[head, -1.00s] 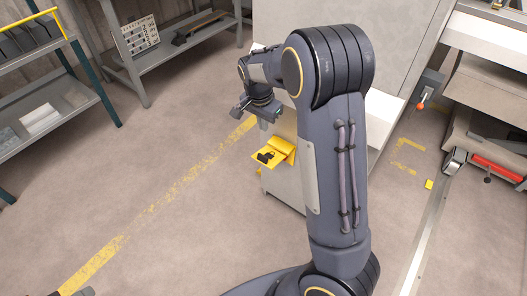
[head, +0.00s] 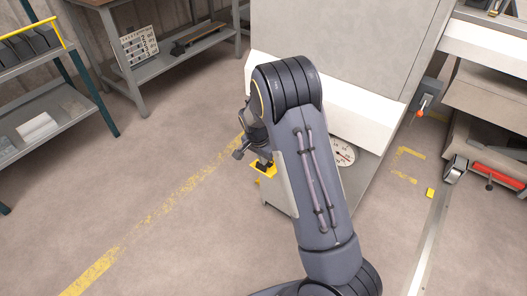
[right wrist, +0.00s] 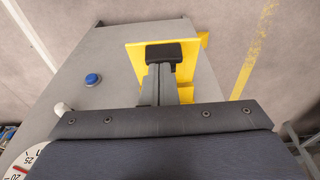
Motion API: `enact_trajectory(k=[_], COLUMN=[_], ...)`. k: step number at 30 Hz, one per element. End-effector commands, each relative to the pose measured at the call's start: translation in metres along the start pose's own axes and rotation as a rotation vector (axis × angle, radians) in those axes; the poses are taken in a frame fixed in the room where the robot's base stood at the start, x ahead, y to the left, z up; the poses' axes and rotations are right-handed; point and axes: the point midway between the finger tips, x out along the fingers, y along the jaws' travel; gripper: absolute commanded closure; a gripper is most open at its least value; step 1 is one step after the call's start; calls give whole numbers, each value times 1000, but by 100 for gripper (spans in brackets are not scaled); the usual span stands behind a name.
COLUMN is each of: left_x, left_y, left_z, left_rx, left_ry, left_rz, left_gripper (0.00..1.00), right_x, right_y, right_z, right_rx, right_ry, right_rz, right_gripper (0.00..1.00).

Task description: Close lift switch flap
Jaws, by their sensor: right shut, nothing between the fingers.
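The yellow lift switch flap (head: 262,172) is at the side of the grey machine cabinet. In the head view my right gripper (head: 264,164) is at the flap and hides much of it. In the right wrist view the yellow flap (right wrist: 136,60) lies behind and around my right gripper (right wrist: 168,53). Its fingers are shut with nothing between them, and the dark tip overlaps the yellow plate. I cannot tell whether the tip touches it. The switch itself is not clearly visible. My left gripper is not in view.
A blue button (right wrist: 92,79), a pale knob (right wrist: 61,108) and a dial (right wrist: 24,165) are on the grey cabinet. The dial also shows in the head view (head: 343,152). Shelves (head: 45,122) stand at the left. The floor between is clear.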

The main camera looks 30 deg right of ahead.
Motion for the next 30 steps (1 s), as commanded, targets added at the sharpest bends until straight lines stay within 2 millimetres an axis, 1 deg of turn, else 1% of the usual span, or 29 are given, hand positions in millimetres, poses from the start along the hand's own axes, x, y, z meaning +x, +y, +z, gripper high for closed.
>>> enact_trajectory(k=[13, 17, 23, 30], left_x=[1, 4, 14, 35], left_y=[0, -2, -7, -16], left_z=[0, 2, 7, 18], left_rx=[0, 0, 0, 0], left_ry=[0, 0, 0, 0], left_rz=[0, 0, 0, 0], left_gripper=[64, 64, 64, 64], right_x=[3, 5, 15, 32], right_y=[0, 0, 0, -1], right_z=[2, 4, 14, 28], right_rx=[-1, -3, -7, -9], right_ry=[3, 22, 109, 281], right_rz=[0, 2, 2, 1], right_gripper=[100, 100, 100, 100])
